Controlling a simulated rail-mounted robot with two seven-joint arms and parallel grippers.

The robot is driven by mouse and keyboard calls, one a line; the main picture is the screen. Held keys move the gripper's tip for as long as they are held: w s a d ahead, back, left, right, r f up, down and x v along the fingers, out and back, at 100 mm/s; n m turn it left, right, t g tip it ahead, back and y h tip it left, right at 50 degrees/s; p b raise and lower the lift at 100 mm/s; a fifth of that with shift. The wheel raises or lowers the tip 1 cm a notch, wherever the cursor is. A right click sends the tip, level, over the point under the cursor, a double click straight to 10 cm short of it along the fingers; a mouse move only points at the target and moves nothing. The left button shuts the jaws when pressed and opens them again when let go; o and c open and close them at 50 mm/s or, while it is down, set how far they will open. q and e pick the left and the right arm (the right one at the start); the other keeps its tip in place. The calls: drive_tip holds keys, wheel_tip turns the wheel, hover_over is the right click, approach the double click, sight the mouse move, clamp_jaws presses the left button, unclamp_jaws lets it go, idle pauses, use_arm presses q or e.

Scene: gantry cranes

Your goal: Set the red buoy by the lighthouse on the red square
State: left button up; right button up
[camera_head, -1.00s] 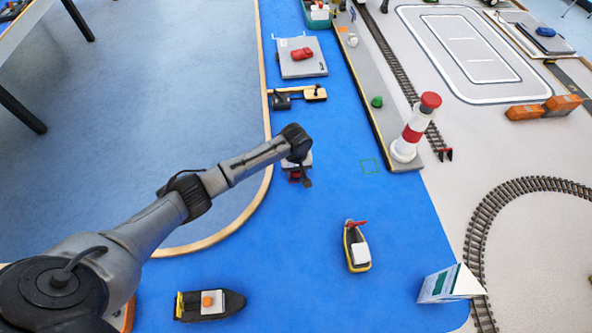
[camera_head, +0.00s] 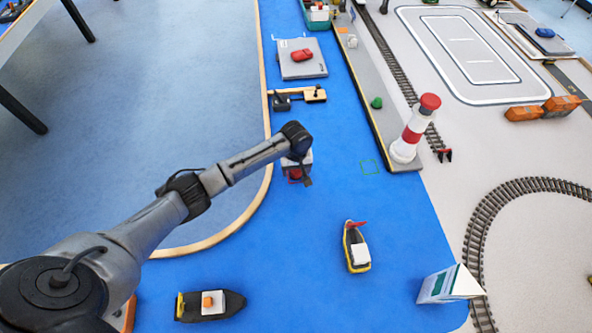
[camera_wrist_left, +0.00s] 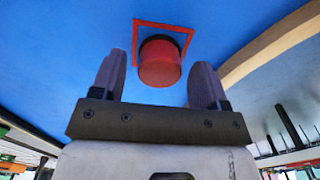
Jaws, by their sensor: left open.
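The red buoy (camera_wrist_left: 160,66), a red cylinder with a black base, stands on the blue mat inside the red square outline (camera_wrist_left: 190,38) in the left wrist view. In the head view the buoy (camera_head: 295,174) shows only partly, just below my left gripper (camera_head: 297,168). In the left wrist view my left gripper (camera_wrist_left: 159,68) is open. Its two fingers point toward the buoy, one on each side, with gaps visible. The red and white lighthouse (camera_head: 411,133) stands on the grey quay, to the right. My right gripper is not in view.
A green piece (camera_head: 376,102) sits on the quay. A yellow boat (camera_head: 356,248) and a black boat (camera_head: 210,305) lie nearer. A wooden rim (camera_head: 235,225) borders the mat.

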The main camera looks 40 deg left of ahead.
use_arm(q)
wheel_tip(320, 180, up, 9)
drive_tip(key=shift+r+p, duration=0.1)
drive_tip(key=shift+p, duration=0.95)
drive_tip(key=shift+r, duration=0.75)
